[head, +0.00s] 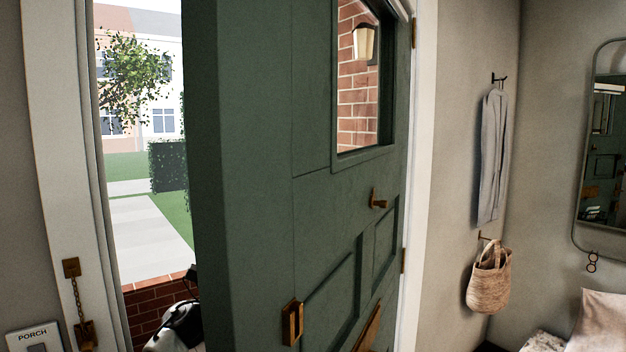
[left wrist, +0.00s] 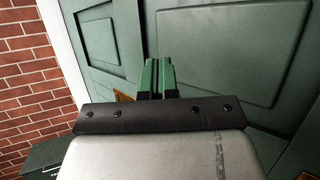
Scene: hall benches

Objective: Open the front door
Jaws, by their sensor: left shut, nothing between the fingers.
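The green front door (head: 255,180) stands part-way open into the room, with its thick free edge toward me and hinges on the right. Its inner face has a window, a brass knob (head: 378,201), a brass handle (head: 292,322) and a brass plate (head: 368,330). Part of my left arm shows in the gap, beyond the door's free edge. In the left wrist view my left gripper (left wrist: 158,65) is shut and empty, in front of the door's green panelled face (left wrist: 225,45). I cannot tell whether it touches. My right gripper is not in view.
The chain (head: 76,298) hangs on the left frame above a PORCH switch plate (head: 34,338). Outside are a low brick wall (head: 150,308), path and lawn. A coat (head: 490,150), woven bag (head: 489,283) and mirror (head: 603,150) hang at right, with a cushion (head: 600,322) below.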

